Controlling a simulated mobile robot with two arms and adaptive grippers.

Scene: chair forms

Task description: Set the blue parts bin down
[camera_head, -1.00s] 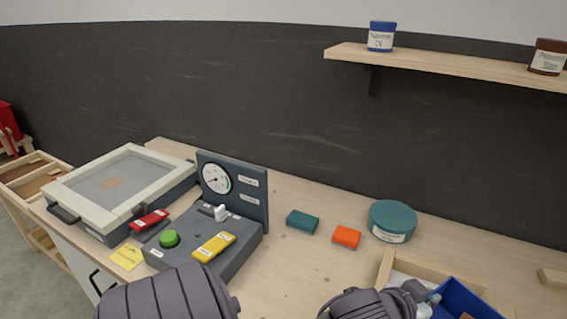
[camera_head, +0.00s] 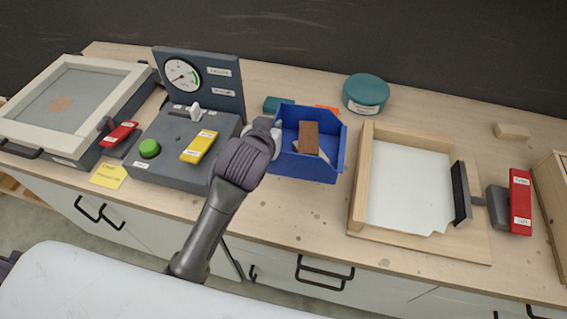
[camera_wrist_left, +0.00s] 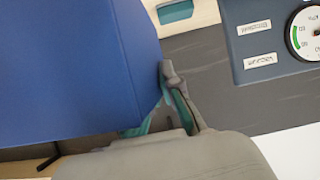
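The blue parts bin (camera_head: 305,168) is over the middle of the bench, between the grey gauge panel and the wooden frame. It holds a brown block (camera_head: 309,136) and a lighter piece partly hidden beside it. My left gripper (camera_head: 275,138) is shut on the bin's left wall. In the left wrist view the bin (camera_wrist_left: 70,70) fills the left side against the finger (camera_wrist_left: 175,95). I cannot tell whether its base touches the bench. My right gripper is not in view.
The gauge panel (camera_head: 190,125) stands left of the bin. A teal block (camera_head: 272,104) and an orange block (camera_head: 327,108) are partly hidden behind it. A round teal tin (camera_head: 366,92) stands behind. The wooden frame (camera_head: 359,190) is on the right. Bench in front of the bin is bare.

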